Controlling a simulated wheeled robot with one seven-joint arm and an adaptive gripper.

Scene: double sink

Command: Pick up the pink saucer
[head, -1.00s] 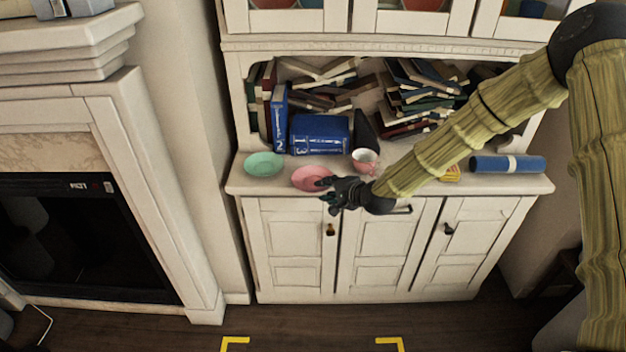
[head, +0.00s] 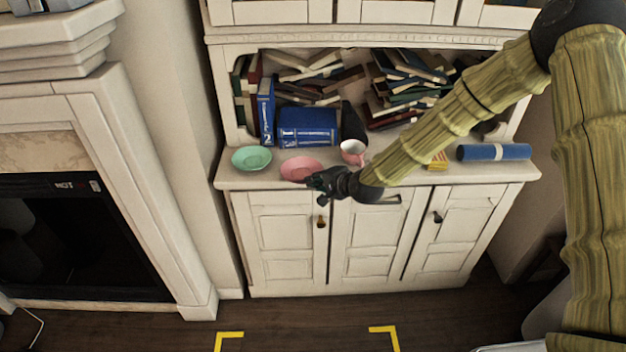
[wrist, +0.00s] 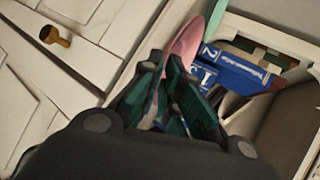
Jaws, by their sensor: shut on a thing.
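The pink saucer (head: 300,166) is at the front edge of the white cabinet's counter (head: 400,179) in the head view, between a green saucer and a pink cup. My gripper (head: 316,182) is at its near right side. In the wrist view the saucer (wrist: 186,42) shows edge-on just beyond the fingers, and my gripper (wrist: 172,88) is shut on its rim. The fingers hide the gripped part of the rim. I cannot tell whether the saucer is clear of the counter.
A green saucer (head: 251,158) sits left of the pink one and a pink cup (head: 353,152) close to the right. Blue books (head: 308,128) stand behind. A blue roll (head: 494,152) lies at the counter's right end. A fireplace (head: 75,235) is at left.

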